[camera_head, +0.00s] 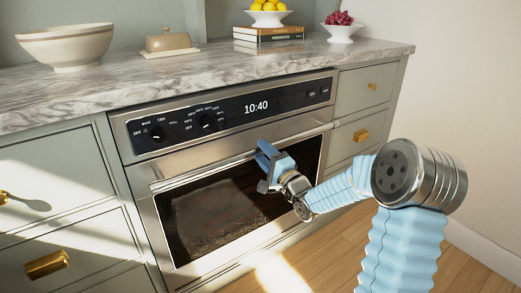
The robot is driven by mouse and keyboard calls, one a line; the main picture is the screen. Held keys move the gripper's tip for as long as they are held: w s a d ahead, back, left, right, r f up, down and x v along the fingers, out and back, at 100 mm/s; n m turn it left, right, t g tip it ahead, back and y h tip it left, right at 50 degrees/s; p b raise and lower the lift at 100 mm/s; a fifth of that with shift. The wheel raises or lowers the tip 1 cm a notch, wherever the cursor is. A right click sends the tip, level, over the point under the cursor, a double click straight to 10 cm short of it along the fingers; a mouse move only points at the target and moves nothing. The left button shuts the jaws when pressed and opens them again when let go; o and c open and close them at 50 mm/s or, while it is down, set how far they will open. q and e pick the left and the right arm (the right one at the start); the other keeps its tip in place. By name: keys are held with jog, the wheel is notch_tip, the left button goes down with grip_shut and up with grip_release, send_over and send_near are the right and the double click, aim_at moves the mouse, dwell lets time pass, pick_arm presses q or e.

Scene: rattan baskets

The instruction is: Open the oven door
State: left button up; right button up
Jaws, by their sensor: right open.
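The oven (140,160) is built into the cabinets under the counter, with a black control panel showing 10:40. Its door (160,215) has a dark glass window and looks shut. A long metal handle bar (215,160) runs across the top of the door. My right gripper (266,158) is open at the handle, right of its middle, with its blue fingers near the bar. I cannot tell whether the fingers touch the bar or are around it. My right arm comes in from the right and hides part of the door's right side. My left gripper is not in view.
The marble counter (200,75) holds a cream bowl (66,46), a butter dish (168,42), books (268,33) under a bowl of lemons, and a bowl of red fruit (341,32). Drawers with brass handles flank the oven. Wooden floor (330,255) in front is clear.

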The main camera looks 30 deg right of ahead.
jog(key=shift+x, duration=1)
jog(key=shift+c, duration=0.3)
grip_shut()
